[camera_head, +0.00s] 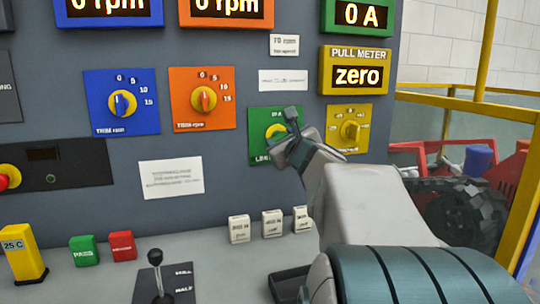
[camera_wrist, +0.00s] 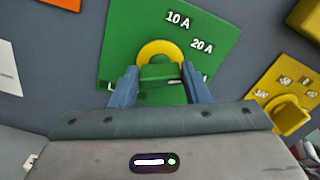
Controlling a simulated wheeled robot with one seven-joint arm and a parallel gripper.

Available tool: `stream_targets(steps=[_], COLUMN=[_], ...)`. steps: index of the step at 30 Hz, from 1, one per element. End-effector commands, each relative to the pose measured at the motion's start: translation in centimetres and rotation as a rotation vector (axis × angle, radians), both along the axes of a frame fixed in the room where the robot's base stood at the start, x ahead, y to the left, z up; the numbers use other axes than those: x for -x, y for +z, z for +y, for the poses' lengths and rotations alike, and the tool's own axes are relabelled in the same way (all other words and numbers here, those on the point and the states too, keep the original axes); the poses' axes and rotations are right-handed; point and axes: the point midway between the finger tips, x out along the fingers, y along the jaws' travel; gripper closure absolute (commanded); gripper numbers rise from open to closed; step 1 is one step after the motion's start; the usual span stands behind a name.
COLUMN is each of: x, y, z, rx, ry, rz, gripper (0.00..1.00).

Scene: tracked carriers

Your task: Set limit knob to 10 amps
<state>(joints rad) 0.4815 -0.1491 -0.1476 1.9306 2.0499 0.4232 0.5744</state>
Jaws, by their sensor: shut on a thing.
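The green limit panel (camera_head: 258,118) is on the grey console, mostly behind my gripper in the head view. The panel also fills the middle of the wrist view (camera_wrist: 120,50), with the marks "10 A" and "20 A" above and right of the knob. The green limit knob (camera_wrist: 158,74) sits on a yellow disc (camera_wrist: 152,50). My gripper (camera_wrist: 160,78) has one finger on each side of the knob and is shut on it. In the head view my gripper (camera_head: 287,130) covers most of the knob. Its exact pointing direction is unclear.
A yellow panel with a yellow knob (camera_head: 351,130) is close on the right. Orange (camera_head: 203,98) and blue (camera_head: 122,103) knob panels are to the left. Several white blocks (camera_head: 272,223) and a black lever (camera_head: 155,262) stand below. The displays read 0 A and zero.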

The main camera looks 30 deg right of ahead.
Motion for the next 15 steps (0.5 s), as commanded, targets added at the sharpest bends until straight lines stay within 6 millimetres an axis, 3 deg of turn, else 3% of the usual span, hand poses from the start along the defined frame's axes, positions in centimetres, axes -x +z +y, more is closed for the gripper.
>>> stream_targets(steps=[1,15], x=[0.01,-0.07], y=[-0.65,-0.64], z=[0.01,0.19], rx=[0.044,0.477], ry=[-0.001,0.000], rz=[0.008,0.123], gripper=[0.81,0.81])
